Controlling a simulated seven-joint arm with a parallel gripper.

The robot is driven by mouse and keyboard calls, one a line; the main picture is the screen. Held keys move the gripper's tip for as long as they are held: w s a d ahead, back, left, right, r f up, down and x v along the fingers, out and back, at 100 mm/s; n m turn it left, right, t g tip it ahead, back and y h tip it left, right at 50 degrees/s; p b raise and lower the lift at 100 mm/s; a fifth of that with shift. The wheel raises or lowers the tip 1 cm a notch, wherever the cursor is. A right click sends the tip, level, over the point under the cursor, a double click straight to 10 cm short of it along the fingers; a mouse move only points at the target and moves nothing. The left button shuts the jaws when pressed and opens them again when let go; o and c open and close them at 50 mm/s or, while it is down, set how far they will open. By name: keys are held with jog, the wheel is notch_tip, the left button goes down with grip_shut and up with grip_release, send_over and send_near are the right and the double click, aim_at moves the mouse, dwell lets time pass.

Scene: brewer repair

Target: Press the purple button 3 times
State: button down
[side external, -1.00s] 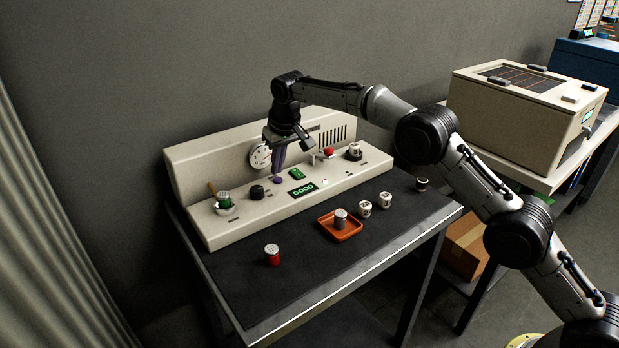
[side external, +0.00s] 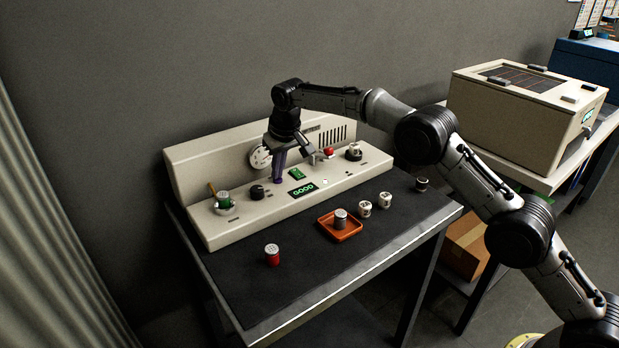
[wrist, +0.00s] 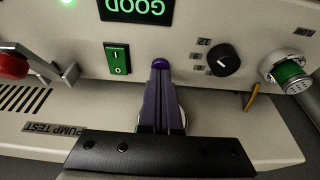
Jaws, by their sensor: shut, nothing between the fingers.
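The purple button (wrist: 161,62) is on the sloped front panel of the beige brewer console (side external: 330,184). In the wrist view it shows just past my fingertips, partly covered by them. My gripper (side external: 278,180) points down with its purple fingers shut and empty. In the side view the fingertips are at the button's spot and hide it. In the wrist view the shut fingertips (wrist: 161,72) meet the button's edge. I cannot tell whether the button is pressed in.
A green rocker switch (wrist: 117,59) and a lit GOOD display (side external: 303,189) are close beside the button. A red can (side external: 272,255), an orange tray (side external: 333,234) and white cups (side external: 365,208) stand on the black table.

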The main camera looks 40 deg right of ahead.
jog(key=shift+f, duration=0.2)
jog(key=shift+r, duration=2.25)
jog(key=shift+r, duration=1.5)
jog(key=shift+f, duration=2.85)
jog(key=shift+f, duration=0.35)
